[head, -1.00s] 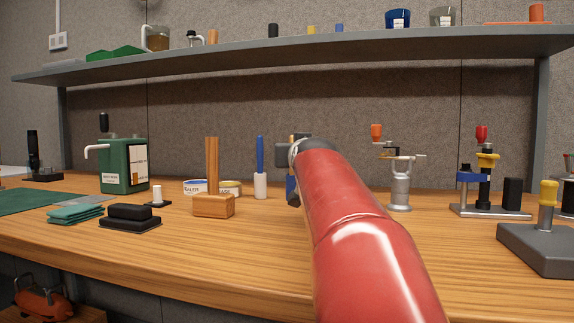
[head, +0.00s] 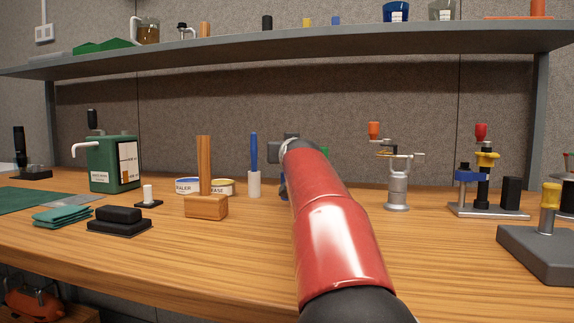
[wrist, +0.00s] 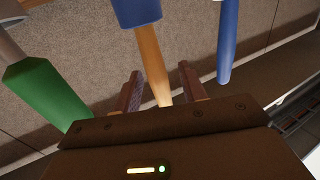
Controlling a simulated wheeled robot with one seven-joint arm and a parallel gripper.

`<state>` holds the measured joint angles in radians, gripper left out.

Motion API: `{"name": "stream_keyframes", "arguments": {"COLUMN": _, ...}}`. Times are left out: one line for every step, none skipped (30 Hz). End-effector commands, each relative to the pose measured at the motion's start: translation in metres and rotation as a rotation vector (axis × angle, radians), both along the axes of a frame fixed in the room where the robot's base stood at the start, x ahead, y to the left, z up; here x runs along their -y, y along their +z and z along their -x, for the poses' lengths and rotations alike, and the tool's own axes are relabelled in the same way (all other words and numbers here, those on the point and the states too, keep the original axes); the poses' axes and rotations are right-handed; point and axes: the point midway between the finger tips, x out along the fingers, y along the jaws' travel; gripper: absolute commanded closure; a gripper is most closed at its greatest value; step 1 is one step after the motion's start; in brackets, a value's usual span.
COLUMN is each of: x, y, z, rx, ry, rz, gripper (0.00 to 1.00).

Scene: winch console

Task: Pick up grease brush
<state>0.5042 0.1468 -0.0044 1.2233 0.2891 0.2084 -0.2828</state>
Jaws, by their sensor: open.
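In the wrist view a wooden handle with a blue lower part (wrist: 139,8) lies between my open fingers; I take it for the grease brush. The wrist picture appears upside down. My gripper (wrist: 160,72) is open, a finger on each side of the handle; contact cannot be told. In the head view my red arm hides most of this tool; a bit of blue (head: 283,187) shows beside the arm. A blue-handled tool with a white base (head: 254,168) stands left of it, also seen in the wrist view (wrist: 227,45). A green handle (wrist: 48,92) is on the other side.
A wooden block with an upright handle (head: 205,206) and two tins (head: 222,187) stand to the left. A small crank device (head: 397,187) and a clamp stand (head: 487,209) are to the right. A shelf (head: 300,50) runs above.

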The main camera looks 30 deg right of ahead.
Motion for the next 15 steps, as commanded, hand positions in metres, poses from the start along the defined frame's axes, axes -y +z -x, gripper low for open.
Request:
{"name": "stream_keyframes", "arguments": {"x": -0.0002, "y": -0.0002, "z": 0.0001, "rx": 0.000, "ry": 0.000, "rz": 0.000, "gripper": 0.58}}
{"name": "stream_keyframes", "arguments": {"x": -0.0002, "y": -0.0002, "z": 0.0001, "rx": 0.000, "ry": 0.000, "rz": 0.000, "gripper": 0.58}}
{"name": "stream_keyframes", "arguments": {"x": -0.0002, "y": -0.0002, "z": 0.0002, "rx": 0.000, "ry": 0.000, "rz": 0.000, "gripper": 0.62}}
{"name": "stream_keyframes", "arguments": {"x": -0.0002, "y": -0.0002, "z": 0.0002, "rx": 0.000, "ry": 0.000, "rz": 0.000, "gripper": 0.66}}
{"name": "stream_keyframes", "arguments": {"x": -0.0002, "y": -0.0002, "z": 0.0002, "rx": 0.000, "ry": 0.000, "rz": 0.000, "gripper": 0.70}}
{"name": "stream_keyframes", "arguments": {"x": -0.0003, "y": -0.0002, "z": 0.0003, "rx": 0.000, "ry": 0.000, "rz": 0.000, "gripper": 0.75}}
{"name": "stream_keyframes", "arguments": {"x": -0.0003, "y": -0.0002, "z": 0.0003, "rx": 0.000, "ry": 0.000, "rz": 0.000, "gripper": 0.79}}
{"name": "stream_keyframes", "arguments": {"x": -0.0003, "y": -0.0002, "z": 0.0003, "rx": 0.000, "ry": 0.000, "rz": 0.000, "gripper": 0.83}}
{"name": "stream_keyframes", "arguments": {"x": -0.0003, "y": -0.0002, "z": 0.0003, "rx": 0.000, "ry": 0.000, "rz": 0.000, "gripper": 0.88}}
{"name": "stream_keyframes", "arguments": {"x": -0.0003, "y": -0.0002, "z": 0.0003, "rx": 0.000, "ry": 0.000, "rz": 0.000, "gripper": 0.92}}
{"name": "stream_keyframes", "arguments": {"x": -0.0003, "y": -0.0002, "z": 0.0003, "rx": 0.000, "ry": 0.000, "rz": 0.000, "gripper": 0.96}}
{"name": "stream_keyframes", "arguments": {"x": -0.0003, "y": -0.0002, "z": 0.0004, "rx": 0.000, "ry": 0.000, "rz": 0.000, "gripper": 1.00}}
{"name": "stream_keyframes", "arguments": {"x": -0.0002, "y": -0.0002, "z": 0.0005, "rx": 0.000, "ry": 0.000, "rz": 0.000, "gripper": 1.00}}
{"name": "stream_keyframes", "arguments": {"x": -0.0002, "y": -0.0002, "z": 0.0005, "rx": 0.000, "ry": 0.000, "rz": 0.000, "gripper": 1.00}}
{"name": "stream_keyframes", "arguments": {"x": -0.0002, "y": -0.0001, "z": 0.0005, "rx": 0.000, "ry": 0.000, "rz": 0.000, "gripper": 1.00}}
